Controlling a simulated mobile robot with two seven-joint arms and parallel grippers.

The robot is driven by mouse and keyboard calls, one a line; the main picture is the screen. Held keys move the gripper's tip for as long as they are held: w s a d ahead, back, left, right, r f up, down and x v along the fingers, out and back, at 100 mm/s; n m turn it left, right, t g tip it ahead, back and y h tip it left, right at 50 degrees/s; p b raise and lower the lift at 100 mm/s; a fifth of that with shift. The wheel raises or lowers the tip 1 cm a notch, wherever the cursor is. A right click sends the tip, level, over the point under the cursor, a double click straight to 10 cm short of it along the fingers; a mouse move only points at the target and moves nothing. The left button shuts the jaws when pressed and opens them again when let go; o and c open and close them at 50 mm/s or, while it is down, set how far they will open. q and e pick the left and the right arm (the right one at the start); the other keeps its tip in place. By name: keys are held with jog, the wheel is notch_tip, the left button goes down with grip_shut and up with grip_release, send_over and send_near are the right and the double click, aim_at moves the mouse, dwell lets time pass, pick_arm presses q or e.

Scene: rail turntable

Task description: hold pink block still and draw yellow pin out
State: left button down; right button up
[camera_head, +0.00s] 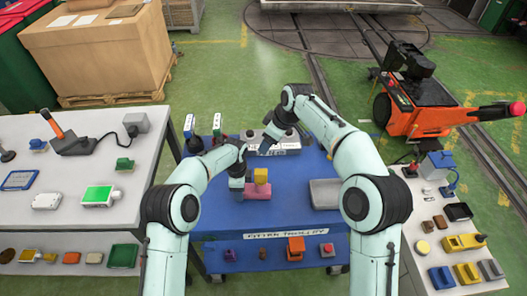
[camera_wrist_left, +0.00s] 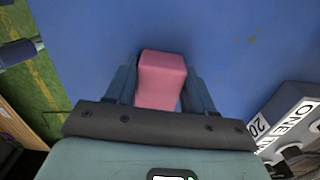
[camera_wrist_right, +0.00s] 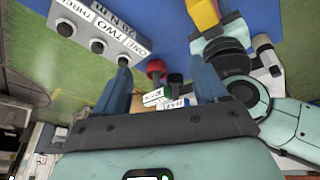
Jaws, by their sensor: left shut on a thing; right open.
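The pink block (camera_head: 257,190) lies on the blue trolley top (camera_head: 215,220), and the yellow pin (camera_head: 261,175) stands up from it. My left gripper (camera_head: 240,187) is shut on the pink block from its left side. In the left wrist view the pink block (camera_wrist_left: 160,82) sits between both fingers, and the pin does not show. My right gripper (camera_head: 268,141) is above the back of the trolley, apart from the pin. Its fingers (camera_wrist_right: 162,85) are open with nothing gripped. The yellow pin (camera_wrist_right: 203,14) shows at the top of the right wrist view.
A grey box with labelled knobs (camera_head: 287,147) stands at the trolley's back, close to my right gripper. A grey tray (camera_head: 325,194) lies to the right of the block. Small labelled posts (camera_head: 217,123) stand at the back left. The front trolley top is clear.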

aim_at(263, 171)
jog(key=s+n+g+h, duration=0.1)
jog(key=s+a+n, duration=0.1)
jog(key=n, duration=0.1)
jog(key=s+a+n+g+h, duration=0.1)
jog(key=shift+s+a+f+g+h, duration=0.15)
jog(key=shift+s+f+g+h, duration=0.15)
jog(key=shift+s+f, duration=0.1)
jog(key=shift+s+a+n+g+h, duration=0.1)
jog(key=shift+s+n+g+h, duration=0.3)
jog(key=shift+n, duration=0.3)
notch_tip(263, 171, down, 12)
jog(key=shift+s+r, duration=0.15)
jog(key=c, duration=1.1)
jog(key=shift+c, duration=0.7)
jog(key=shift+r, duration=0.1)
jog(key=shift+r, duration=0.4)
jog(key=shift+r, duration=0.2)
